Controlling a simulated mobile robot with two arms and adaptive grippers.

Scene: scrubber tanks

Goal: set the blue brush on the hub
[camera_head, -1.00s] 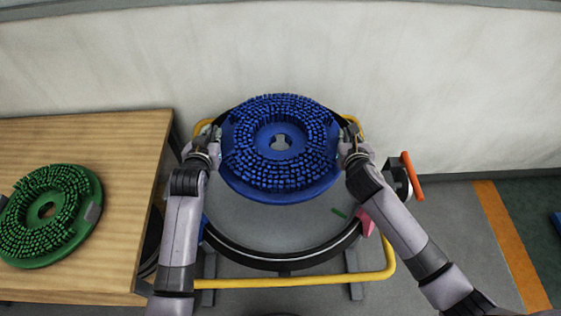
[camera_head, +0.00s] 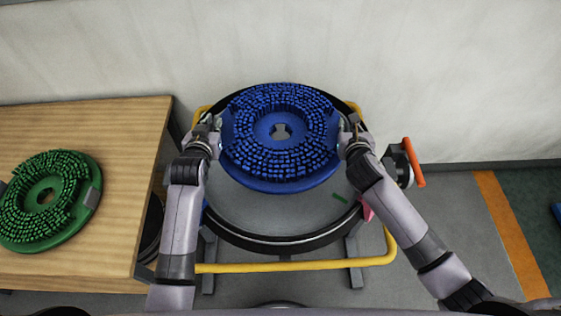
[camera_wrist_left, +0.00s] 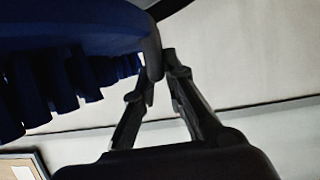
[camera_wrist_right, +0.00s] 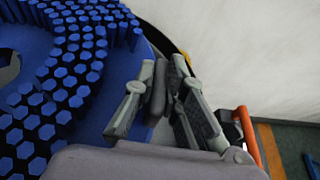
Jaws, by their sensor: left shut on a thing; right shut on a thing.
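The blue brush (camera_head: 282,178) is a round disc with bristles facing up and a hole in its middle. My left gripper (camera_head: 214,124) is shut on its left edge, and my right gripper (camera_head: 346,125) is shut on its right edge. The left wrist view shows the left fingers (camera_wrist_left: 160,75) on a grey tab at the brush rim. The right wrist view shows the right fingers (camera_wrist_right: 163,88) on a similar tab. The brush is held over the round grey deck (camera_head: 270,215) with a black rim. The hub is not visible; the brush covers the deck's middle.
A green brush (camera_head: 75,222) lies on the wooden table (camera_head: 120,130) at the left. A yellow tube frame (camera_head: 300,266) surrounds the deck. An orange handle (camera_head: 413,162) stands at the right. A small green strip (camera_head: 340,198) lies on the deck. A wall is behind.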

